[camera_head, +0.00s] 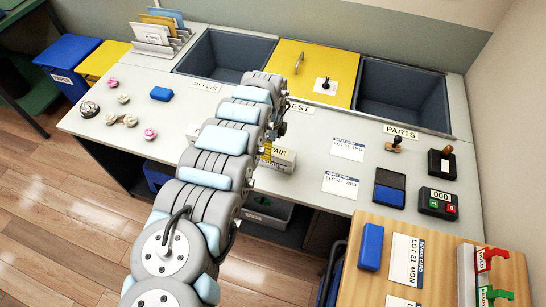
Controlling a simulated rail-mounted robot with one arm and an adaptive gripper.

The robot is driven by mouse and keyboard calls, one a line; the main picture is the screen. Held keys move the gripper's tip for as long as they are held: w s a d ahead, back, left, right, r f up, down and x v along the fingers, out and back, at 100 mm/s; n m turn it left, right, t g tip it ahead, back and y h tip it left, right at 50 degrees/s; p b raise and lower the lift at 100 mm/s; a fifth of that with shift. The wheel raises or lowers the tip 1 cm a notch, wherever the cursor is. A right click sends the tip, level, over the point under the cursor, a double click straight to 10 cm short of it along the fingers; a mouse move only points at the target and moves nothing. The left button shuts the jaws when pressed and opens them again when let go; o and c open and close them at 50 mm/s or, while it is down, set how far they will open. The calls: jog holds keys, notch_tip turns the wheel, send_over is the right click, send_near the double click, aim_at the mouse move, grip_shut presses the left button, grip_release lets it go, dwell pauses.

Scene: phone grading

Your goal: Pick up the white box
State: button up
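A whitish box (284,160) with a dark-lettered label stands at the front edge of the counter, just right of my arm. Its left part is hidden behind my arm links. The visible lettering ends in "AIR". My gripper (277,131) is mostly hidden behind my arm, close above or behind the box. Its fingers cannot be made out, and I cannot tell whether it touches the box.
The counter (230,104) has two dark bins (402,96) and a yellow panel (314,72) at the back. Cards (341,184), a stamp (394,145) and a blue-black ink pad (389,190) lie right. A wooden side table (349,270) stands front right. Small parts (123,99) lie left.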

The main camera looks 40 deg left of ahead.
jog(key=shift+d+f+b, duration=0.2)
jog(key=shift+f+b, duration=0.1)
jog(key=shift+f, duration=0.85)
jog(key=shift+d+f+b, duration=0.2)
jog(key=shift+f+b, duration=0.1)
jog(key=shift+f, duration=0.85)
jog(key=shift+a+f, duration=0.1)
jog(key=shift+f, duration=0.25)
jog(key=c, duration=1.4)
